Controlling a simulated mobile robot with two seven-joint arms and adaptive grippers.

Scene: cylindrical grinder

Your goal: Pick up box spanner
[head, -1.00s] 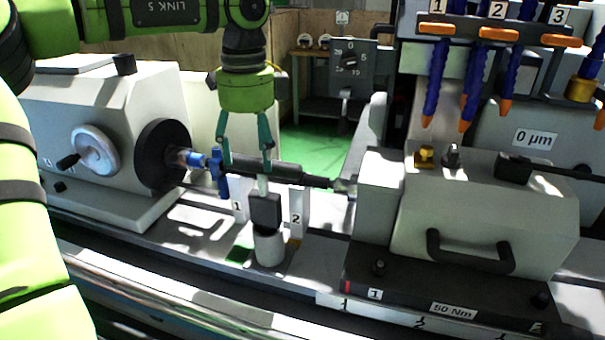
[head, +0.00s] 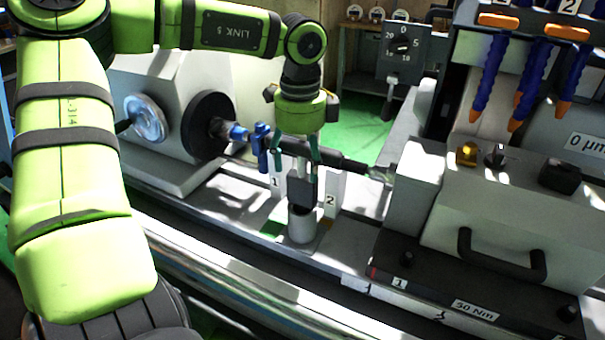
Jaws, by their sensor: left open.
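That piece stands upright on a white round base (head: 302,226) on the machine bed. I cannot tell for sure that it is the box spanner; nothing else stands out as one. Whether the fingertips touch the stem is unclear. My right gripper is out of view.
The dark shaft (head: 338,162) runs close by, with a blue clamp (head: 262,147) on its left. Marked plates 1 (head: 275,184) and 2 (head: 333,200) flank the stand. The tailstock (head: 490,205) stands to the right, and blue coolant hoses (head: 541,75) hang above it.

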